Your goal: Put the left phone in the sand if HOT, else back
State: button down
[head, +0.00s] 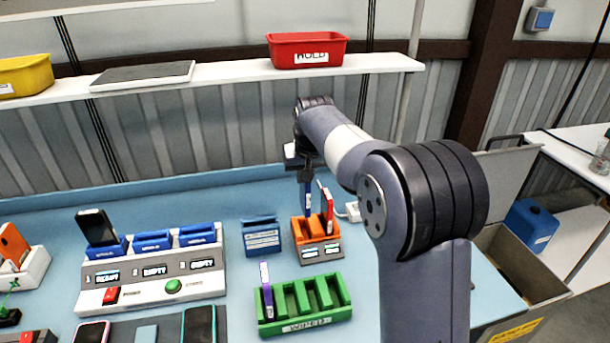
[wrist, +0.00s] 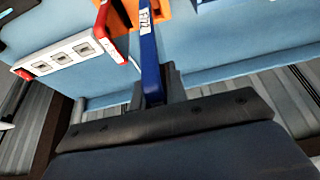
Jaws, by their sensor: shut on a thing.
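My gripper (head: 306,178) is shut on a slim blue phone (head: 308,201), upright over the left part of the orange two-slot dock (head: 312,232). The phone shows edge-on in the wrist view (wrist: 150,62) with a white label. I cannot tell whether its lower end is still in the slot. The dock front has two small displays (head: 320,250), too small to read. An open grey box (head: 520,262) with a yellow label stands at the right; its contents are partly hidden.
A green rack (head: 304,325) holds a purple phone (head: 265,285) at its left. A blue holder (head: 262,238) stands left of the dock. A white charging station (head: 150,290) holds a black phone (head: 96,228). A shelf (head: 230,74) runs behind.

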jog(key=shift+r+p, duration=0.65)
jog(key=shift+r, duration=0.05)
notch_tip(320, 180, up, 6)
jog(key=p, duration=0.5)
jog(key=shift+p, duration=0.3)
jog(key=shift+s+f, duration=0.1)
dwell(0.4)
